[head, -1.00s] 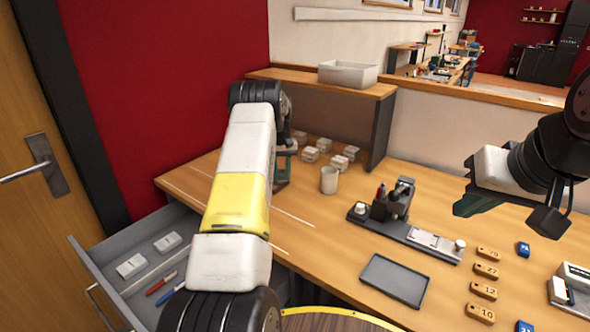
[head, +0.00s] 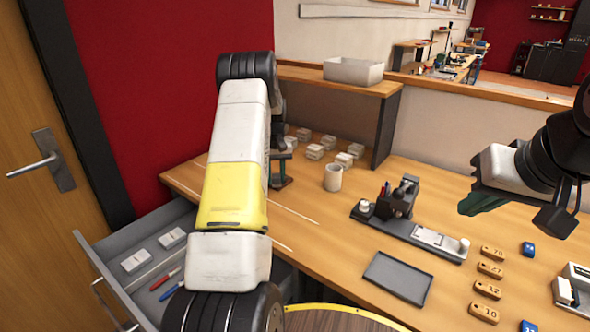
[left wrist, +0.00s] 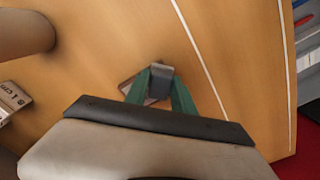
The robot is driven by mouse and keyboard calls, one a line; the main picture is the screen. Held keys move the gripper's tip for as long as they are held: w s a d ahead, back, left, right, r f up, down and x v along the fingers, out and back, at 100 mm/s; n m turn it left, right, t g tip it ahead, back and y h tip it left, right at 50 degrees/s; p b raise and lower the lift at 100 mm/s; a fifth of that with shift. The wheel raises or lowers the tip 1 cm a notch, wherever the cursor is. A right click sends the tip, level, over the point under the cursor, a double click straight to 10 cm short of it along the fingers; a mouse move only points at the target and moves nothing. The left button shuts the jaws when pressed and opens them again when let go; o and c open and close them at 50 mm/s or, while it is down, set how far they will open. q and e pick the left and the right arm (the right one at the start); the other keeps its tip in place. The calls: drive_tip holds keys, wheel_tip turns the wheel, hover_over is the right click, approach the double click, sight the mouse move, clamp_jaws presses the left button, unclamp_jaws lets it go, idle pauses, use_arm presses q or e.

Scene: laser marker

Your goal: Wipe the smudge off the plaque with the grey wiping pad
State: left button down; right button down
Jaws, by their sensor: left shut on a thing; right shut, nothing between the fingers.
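My left gripper (left wrist: 160,88) has green fingers shut on the grey wiping pad (left wrist: 161,72). A small brown plaque (left wrist: 131,84) lies on the wooden desk under the pad, partly covered by the pad and fingers. In the head view the plaque (head: 282,183) shows as a dark brown patch below the left gripper, beside my arm. I cannot make out the smudge, nor tell for sure whether the pad touches the plaque. My right gripper (head: 478,204) is shut and empty, held above the right part of the desk.
A white mug (head: 333,178) stands right of the plaque, with several small white boxes (head: 314,152) behind it. A marking device (head: 405,220), a dark tray (head: 398,278) and numbered tags (head: 487,289) lie further right. An open drawer (head: 120,285) juts out at left.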

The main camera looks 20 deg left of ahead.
use_arm(q)
drive_tip(key=shift+w+a+f, duration=0.1)
drive_tip(key=shift+w+a, duration=0.2)
drive_tip(key=shift+a, duration=0.5)
drive_tip(key=shift+w+d, duration=0.3)
drive_tip(key=shift+w, duration=0.65)
drive_tip(key=shift+w+d, duration=0.3)
drive_tip(key=shift+w, duration=0.6)
drive_tip(key=shift+w+d, duration=0.3)
drive_tip(key=shift+w, duration=0.65)
drive_tip(key=shift+s, duration=0.1)
drive_tip(key=shift+s+a+f, duration=0.15)
drive_tip(key=shift+s+a, duration=0.1)
drive_tip(key=shift+s, duration=0.5)
drive_tip(key=shift+s+a+f, duration=0.15)
drive_tip(key=shift+s+a, duration=0.1)
drive_tip(key=shift+s, duration=0.5)
drive_tip(key=shift+s+a, duration=0.25)
drive_tip(key=shift+s, duration=0.5)
drive_tip(key=shift+s+a, duration=0.2)
drive_tip(key=shift+s, duration=0.5)
drive_tip(key=shift+w+r, duration=0.15)
drive_tip(key=shift+r, duration=1.5)
drive_tip(key=shift+w+r, duration=0.1)
drive_tip(key=shift+r, duration=1.5)
drive_tip(key=shift+r, duration=0.1)
